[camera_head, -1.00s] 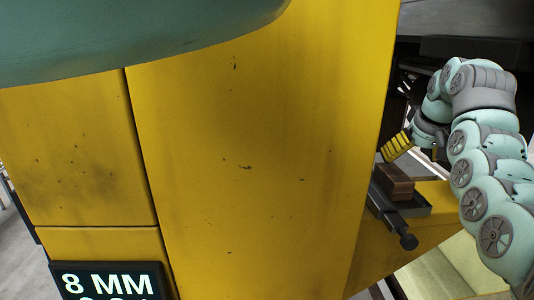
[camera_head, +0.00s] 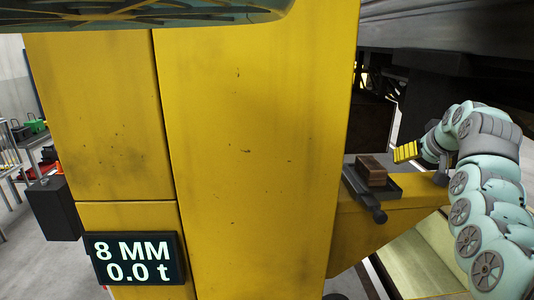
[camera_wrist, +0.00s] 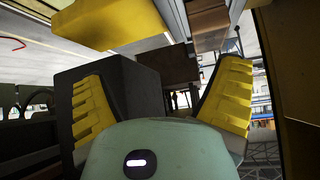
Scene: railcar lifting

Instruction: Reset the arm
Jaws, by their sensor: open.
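My gripper (camera_head: 408,152) is at the right in the head view, at the end of my pale green arm. One yellow finger pad points left, near the brown block on the yellow bracket. In the wrist view my gripper (camera_wrist: 165,110) shows two yellow ribbed fingers spread wide apart, with nothing held between them. The brown block (camera_head: 370,170) rests on a dark grey tray (camera_head: 392,186) on the yellow bracket (camera_head: 372,225). In the wrist view a brown block (camera_wrist: 208,22) shows at the top, apart from the fingers.
A large yellow column (camera_head: 250,150) fills the middle. Its display (camera_head: 135,258) reads 8 MM and 0.0 t. A dark box (camera_head: 53,207) hangs on its left side. A dark railcar underside (camera_head: 450,50) spans the upper right. Shelves with tools stand far left.

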